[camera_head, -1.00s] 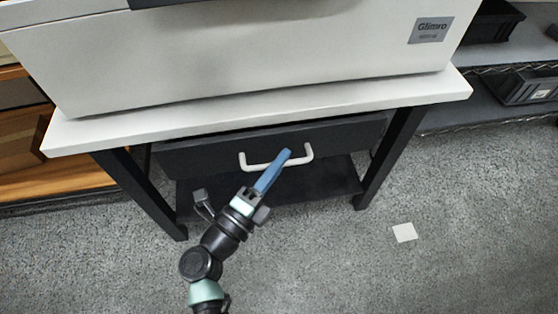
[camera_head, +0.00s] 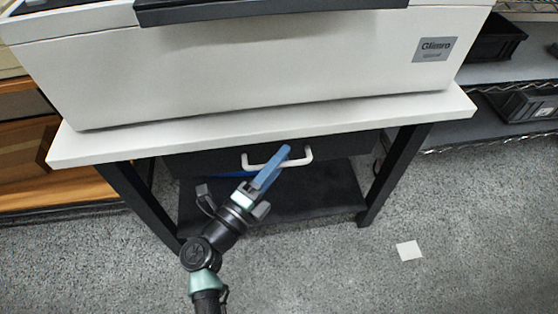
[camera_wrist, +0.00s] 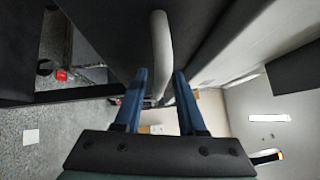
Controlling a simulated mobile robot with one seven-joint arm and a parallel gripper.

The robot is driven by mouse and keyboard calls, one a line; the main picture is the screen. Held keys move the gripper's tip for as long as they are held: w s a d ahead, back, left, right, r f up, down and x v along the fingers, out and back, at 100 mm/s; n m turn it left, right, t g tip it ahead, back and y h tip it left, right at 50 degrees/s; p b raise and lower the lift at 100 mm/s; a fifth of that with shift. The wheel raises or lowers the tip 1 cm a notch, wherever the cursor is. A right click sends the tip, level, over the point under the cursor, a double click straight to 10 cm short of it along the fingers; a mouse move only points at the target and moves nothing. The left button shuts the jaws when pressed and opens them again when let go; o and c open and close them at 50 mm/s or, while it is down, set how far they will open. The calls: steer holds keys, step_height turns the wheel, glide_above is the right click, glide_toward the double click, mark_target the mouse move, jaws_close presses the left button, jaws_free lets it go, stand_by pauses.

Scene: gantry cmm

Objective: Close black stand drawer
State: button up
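The black stand drawer (camera_head: 215,160) sits under the white top of the black stand. Its front shows below the top's edge, and its pale curved handle (camera_head: 250,166) faces me. The top hides how far the drawer stands out. My gripper (camera_head: 277,158) is at the handle's middle, its blue fingers pointing up to the right. In the wrist view the handle (camera_wrist: 161,50) runs between the two blue fingers (camera_wrist: 160,75), which stand apart with gaps at its sides. The gripper is open around the handle; contact with the drawer front cannot be told.
A large white machine (camera_head: 250,70) labelled Glimro stands on the white stand top (camera_head: 350,118). The stand's black legs (camera_head: 395,175) flank my arm. A dark lower shelf (camera_head: 320,192) is below the drawer. Shelves with black bins (camera_head: 495,40) are at the right. Grey floor is free in front.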

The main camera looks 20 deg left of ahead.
steer(key=shift+s+f, duration=0.1)
steer(key=shift+f, duration=0.05)
stand_by(0.3)
steer(key=p+v, duration=0.3)
steer(key=v, duration=0.9)
steer(key=shift+s, duration=0.35)
